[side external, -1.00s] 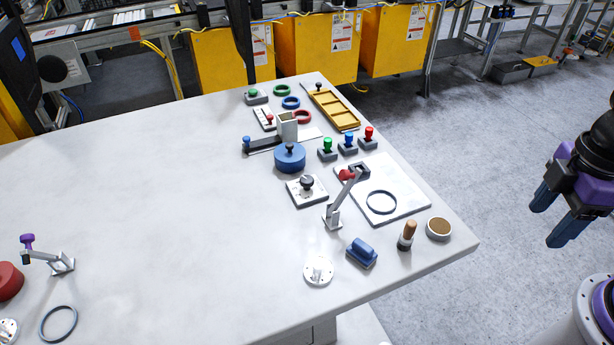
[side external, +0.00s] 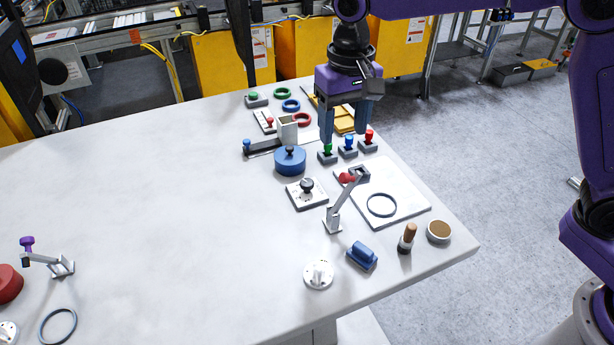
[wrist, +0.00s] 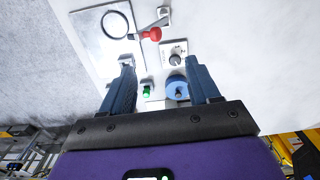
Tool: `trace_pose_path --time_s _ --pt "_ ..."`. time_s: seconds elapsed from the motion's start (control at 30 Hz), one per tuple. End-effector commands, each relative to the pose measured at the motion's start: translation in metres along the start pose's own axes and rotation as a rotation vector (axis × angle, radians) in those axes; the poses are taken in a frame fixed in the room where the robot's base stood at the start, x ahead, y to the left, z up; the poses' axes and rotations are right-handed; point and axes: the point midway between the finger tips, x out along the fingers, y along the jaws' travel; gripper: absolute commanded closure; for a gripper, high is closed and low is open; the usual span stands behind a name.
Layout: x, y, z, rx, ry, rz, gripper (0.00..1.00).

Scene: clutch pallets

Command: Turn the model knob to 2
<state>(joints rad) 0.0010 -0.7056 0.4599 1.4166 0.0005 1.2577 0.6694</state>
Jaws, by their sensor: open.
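A black round knob (side external: 307,184) sits on a square white plate (side external: 295,194) with small dark marks in the middle of the tabletop cluster. It also shows in the wrist view (wrist: 175,59), upper right of centre. The marks are too small to read, so I cannot tell its setting. A white round dial (side external: 318,272) lies nearer the front edge; I cannot tell which one is called the model knob. My gripper (side external: 346,132) is open and empty, pointing down above the coloured buttons, behind and right of the black knob. In the wrist view my fingers (wrist: 160,72) are wide apart.
A lever with a red ball (side external: 346,177) rises right of the black knob. A blue cylinder (side external: 290,161) stands just behind it. Green (side external: 327,148), blue (side external: 348,143) and red (side external: 369,137) buttons are near my fingers. The table's left middle is clear.

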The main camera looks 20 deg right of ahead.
Motion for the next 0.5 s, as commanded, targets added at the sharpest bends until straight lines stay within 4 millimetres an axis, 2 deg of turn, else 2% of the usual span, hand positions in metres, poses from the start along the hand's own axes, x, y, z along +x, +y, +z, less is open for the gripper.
trace_pose_path --time_s 0.03,0.2,0.33,0.5 --pt "0.003 -0.007 -0.015 0.052 -0.002 0.002 0.39" --pt "0.012 -0.021 -0.055 0.232 -0.004 0.005 0.39" --pt "0.018 -0.025 -0.077 0.34 -0.005 0.006 0.39" --pt "0.023 -0.026 -0.091 0.416 -0.006 0.007 0.39"
